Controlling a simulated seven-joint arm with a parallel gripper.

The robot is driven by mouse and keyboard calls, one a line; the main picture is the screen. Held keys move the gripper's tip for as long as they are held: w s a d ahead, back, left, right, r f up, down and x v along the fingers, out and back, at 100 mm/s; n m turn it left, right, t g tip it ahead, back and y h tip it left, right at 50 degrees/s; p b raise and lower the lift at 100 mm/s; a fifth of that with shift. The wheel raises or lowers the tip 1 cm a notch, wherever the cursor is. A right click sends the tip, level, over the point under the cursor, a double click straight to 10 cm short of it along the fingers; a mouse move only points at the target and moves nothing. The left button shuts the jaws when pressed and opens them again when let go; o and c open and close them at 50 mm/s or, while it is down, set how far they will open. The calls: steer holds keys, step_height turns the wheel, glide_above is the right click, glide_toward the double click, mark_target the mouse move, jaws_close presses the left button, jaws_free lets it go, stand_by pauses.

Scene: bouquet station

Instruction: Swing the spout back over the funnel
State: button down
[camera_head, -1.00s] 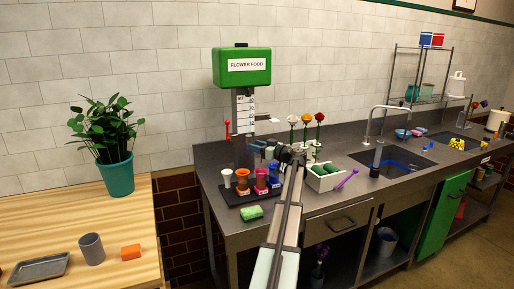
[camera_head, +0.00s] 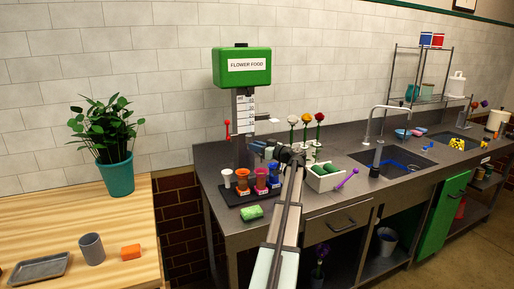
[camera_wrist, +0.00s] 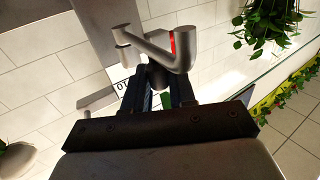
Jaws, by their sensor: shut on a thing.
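The flower food dispenser is a green box (camera_head: 241,67) on a grey column with a white scale (camera_head: 245,112). In the wrist view its grey, bent spout (camera_wrist: 150,42) has a red band near the bend. My gripper (camera_wrist: 161,88) is shut on the spout near that bend; the fingers partly hide the contact. In the head view my gripper (camera_head: 276,148) is right of the column, above the coloured cups. An orange funnel-like cup (camera_head: 242,174) stands on a black tray (camera_head: 252,192). I cannot tell for certain which vessel is the funnel.
A pink cup (camera_head: 261,178), a blue cup (camera_head: 273,170) and a white cup (camera_head: 227,176) stand close by. A white caddy (camera_head: 324,181) and upright flowers (camera_head: 319,120) stand close on the right. A red lever (camera_head: 228,128) is at the column's left.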

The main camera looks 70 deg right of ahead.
steer(key=shift+w+a+m+g+h, duration=0.2)
steer(key=shift+w+m+g+h, duration=1)
steer(key=shift+w+h, duration=0.45)
steer(key=shift+w+a+m+g+h, duration=0.25)
steer(key=shift+w+m+g+h, duration=0.9)
steer(key=shift+w+h, duration=0.5)
steer(key=shift+w+a+m+g+h, duration=0.2)
steer(key=shift+w+m+g+h, duration=0.75)
steer(key=shift+w+m+h, duration=0.65)
steer(key=shift+w+n, duration=0.25)
steer(key=shift+w, duration=0.05)
steer(key=c, duration=1.1)
jaws_free()
steer(key=shift+s, duration=0.1)
steer(key=v, duration=1.3)
steer(key=shift+s+a+r, duration=0.2)
steer(key=shift+s, duration=0.05)
